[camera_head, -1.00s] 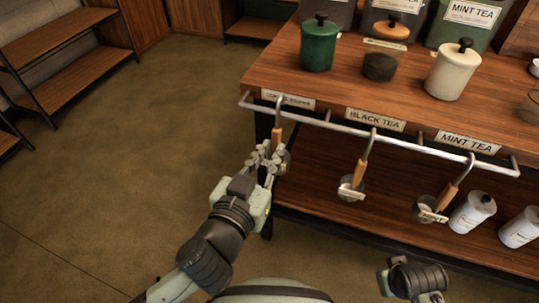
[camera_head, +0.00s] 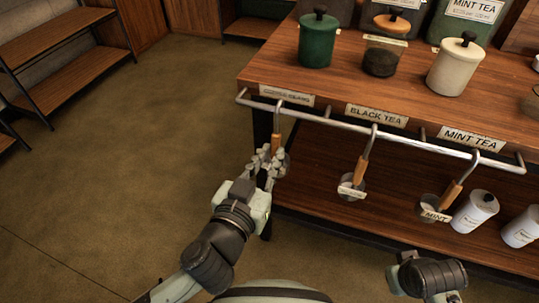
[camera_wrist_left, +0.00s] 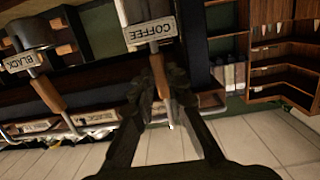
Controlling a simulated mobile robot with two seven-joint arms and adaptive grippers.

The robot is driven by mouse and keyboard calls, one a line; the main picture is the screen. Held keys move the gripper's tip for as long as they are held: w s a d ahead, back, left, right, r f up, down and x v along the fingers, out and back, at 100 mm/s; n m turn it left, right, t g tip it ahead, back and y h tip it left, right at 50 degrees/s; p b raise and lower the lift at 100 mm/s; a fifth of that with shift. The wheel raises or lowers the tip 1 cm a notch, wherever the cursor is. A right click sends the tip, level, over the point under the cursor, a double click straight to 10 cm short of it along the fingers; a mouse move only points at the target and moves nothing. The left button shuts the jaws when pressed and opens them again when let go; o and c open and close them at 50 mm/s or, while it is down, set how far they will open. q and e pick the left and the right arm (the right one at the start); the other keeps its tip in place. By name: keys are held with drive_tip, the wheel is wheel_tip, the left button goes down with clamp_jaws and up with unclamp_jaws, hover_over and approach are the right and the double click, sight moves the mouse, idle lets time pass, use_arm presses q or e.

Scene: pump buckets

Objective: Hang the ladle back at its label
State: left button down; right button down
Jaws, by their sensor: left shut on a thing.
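My left gripper (camera_head: 268,163) is shut on the wooden handle of a ladle, in front of the table's left corner. The ladle's metal hook (camera_head: 277,112) rises to the rail (camera_head: 330,121) under the leftmost label (camera_head: 286,95), whose text is hard to read. The hook's top looks level with or just over the rail; I cannot tell whether it rests on it. In the left wrist view the held ladle's cup carries a COFFEE tag (camera_wrist_left: 150,31), and its handle (camera_wrist_left: 160,75) lies between my fingers.
Two other ladles hang from the rail under the BLACK TEA label (camera_head: 376,115) and the MINT TEA label (camera_head: 471,139). A green canister (camera_head: 318,42) and a cream canister (camera_head: 456,66) stand on the table. White bottles (camera_head: 475,212) stand on the lower shelf. The floor at left is clear.

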use_arm(q)
drive_tip(key=c, duration=1.4)
unclamp_jaws()
drive_tip(key=shift+c, duration=0.2)
